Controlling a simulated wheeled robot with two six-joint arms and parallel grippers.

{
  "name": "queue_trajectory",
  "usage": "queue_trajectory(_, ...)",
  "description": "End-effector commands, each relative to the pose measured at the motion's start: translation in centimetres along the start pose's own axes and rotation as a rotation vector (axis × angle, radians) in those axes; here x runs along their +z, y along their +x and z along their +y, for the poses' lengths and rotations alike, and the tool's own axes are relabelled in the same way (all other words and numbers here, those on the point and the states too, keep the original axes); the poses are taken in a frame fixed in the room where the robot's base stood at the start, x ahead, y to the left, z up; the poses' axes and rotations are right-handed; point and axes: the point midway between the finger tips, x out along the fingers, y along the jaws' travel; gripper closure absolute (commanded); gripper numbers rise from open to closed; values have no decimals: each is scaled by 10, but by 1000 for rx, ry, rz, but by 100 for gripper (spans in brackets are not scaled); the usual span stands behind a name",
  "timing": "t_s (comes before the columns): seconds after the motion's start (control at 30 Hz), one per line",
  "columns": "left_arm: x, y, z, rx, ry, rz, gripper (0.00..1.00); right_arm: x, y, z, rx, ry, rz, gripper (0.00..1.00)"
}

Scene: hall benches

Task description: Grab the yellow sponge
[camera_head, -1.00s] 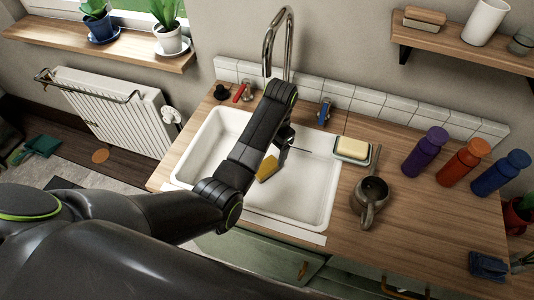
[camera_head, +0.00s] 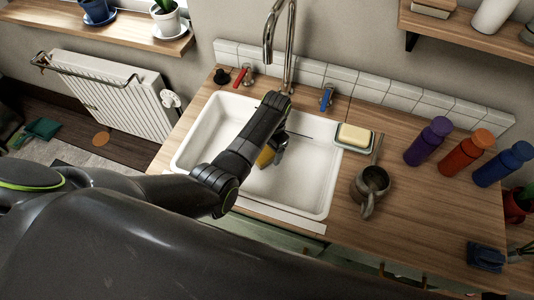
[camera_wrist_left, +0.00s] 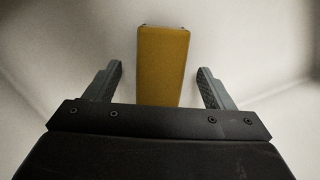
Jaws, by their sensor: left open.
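The yellow sponge (camera_head: 265,157) lies in the white sink (camera_head: 318,190), mostly hidden behind my left arm in the head view. In the left wrist view the sponge (camera_wrist_left: 162,62) is a long yellow block, lined up between the two fingers. My left gripper (camera_wrist_left: 158,85) is open, with one finger on each side of the sponge and a gap to both. In the head view my left gripper (camera_head: 279,146) is low in the sink and partly hidden by its own arm. My right gripper does not show.
A pale soap bar (camera_head: 355,134) sits in a dish right of the sink. A dark pot (camera_head: 372,186) and several bottles (camera_head: 428,141) stand on the wooden counter. The tall faucet (camera_head: 290,50) rises behind the sink.

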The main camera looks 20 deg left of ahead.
Motion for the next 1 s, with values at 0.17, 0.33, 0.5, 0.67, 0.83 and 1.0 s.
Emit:
queue_trajectory(0.17,0,18,0,0,-1,0,24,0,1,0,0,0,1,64)
queue_trajectory(0.33,0,20,0,0,-1,0,24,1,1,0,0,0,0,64)
queue_trajectory(0.5,0,19,0,0,-1,1,33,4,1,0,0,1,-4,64)
queue_trajectory(0.67,0,19,0,0,0,1,54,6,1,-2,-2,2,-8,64)
queue_trajectory(0.83,0,19,0,0,0,1,72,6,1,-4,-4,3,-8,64)
queue_trajectory(1.0,0,19,0,0,0,1,76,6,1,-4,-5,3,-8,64)
